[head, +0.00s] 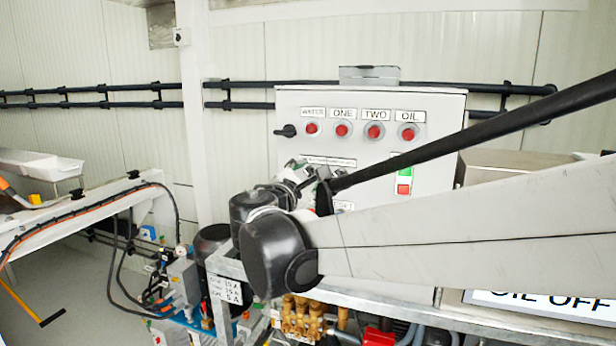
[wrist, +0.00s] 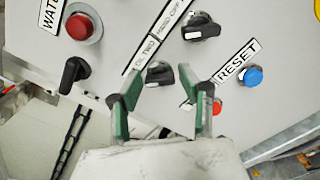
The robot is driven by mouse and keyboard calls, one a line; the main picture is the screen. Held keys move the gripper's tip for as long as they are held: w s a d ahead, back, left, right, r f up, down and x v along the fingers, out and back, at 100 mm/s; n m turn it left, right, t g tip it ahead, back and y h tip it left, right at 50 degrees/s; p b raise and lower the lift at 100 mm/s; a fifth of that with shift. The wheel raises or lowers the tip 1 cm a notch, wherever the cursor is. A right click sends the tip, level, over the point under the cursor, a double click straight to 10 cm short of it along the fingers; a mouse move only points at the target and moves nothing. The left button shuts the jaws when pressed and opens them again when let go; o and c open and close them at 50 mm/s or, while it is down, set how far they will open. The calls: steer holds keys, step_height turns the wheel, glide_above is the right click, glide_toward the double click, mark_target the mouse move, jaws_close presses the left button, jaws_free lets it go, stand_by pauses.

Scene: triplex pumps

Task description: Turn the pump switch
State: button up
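The grey control panel (head: 440,145) stands at the centre of the head view. In the wrist view its face shows a black rotary knob (wrist: 160,73) between my fingertips and a second black knob (wrist: 200,30) farther up. Small labels beside them are partly legible. My gripper (wrist: 160,88) is open, with green-padded fingers on either side of the nearer knob; I cannot tell whether they touch it. In the head view my gripper (head: 305,172) is at the panel's lower left, partly hidden by my arm, which also hides the knobs.
Several red buttons in a row (head: 342,130) sit on the panel's upper part. A black handle (head: 286,131) sticks out at its left edge. A blue reset button (wrist: 253,76) is right of my gripper. Pump parts and hoses (head: 185,285) crowd the space below.

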steer(key=shift+o, duration=0.7)
steer(key=v, duration=1.2)
steer(key=s+d+f+m+g, duration=0.2)
steer(key=d+f+m, duration=0.15)
steer(key=d, duration=0.25)
steer(key=s+d+f+m+g+b, duration=0.1)
steer(key=s+d+f+m+g, duration=0.2)
steer(key=d+f, duration=0.3)
steer(key=s+d+f+m+g, duration=0.2)
steer(key=d+f+m, duration=0.15)
steer(key=d, duration=0.35)
steer(key=s+d+f+m+g+y, duration=0.1)
steer(key=s+d+f+m+y, duration=0.1)
steer(key=s+f+m, duration=0.3)
steer(key=s+d+f+m+g+y+b, duration=0.1)
steer(key=s+d+f+m+y, duration=0.2)
steer(key=s+f+m, duration=0.3)
steer(key=s+m+y, duration=0.1)
steer(key=s+m, duration=0.1)
steer(key=s, duration=0.1)
steer(key=shift+g, duration=0.4)
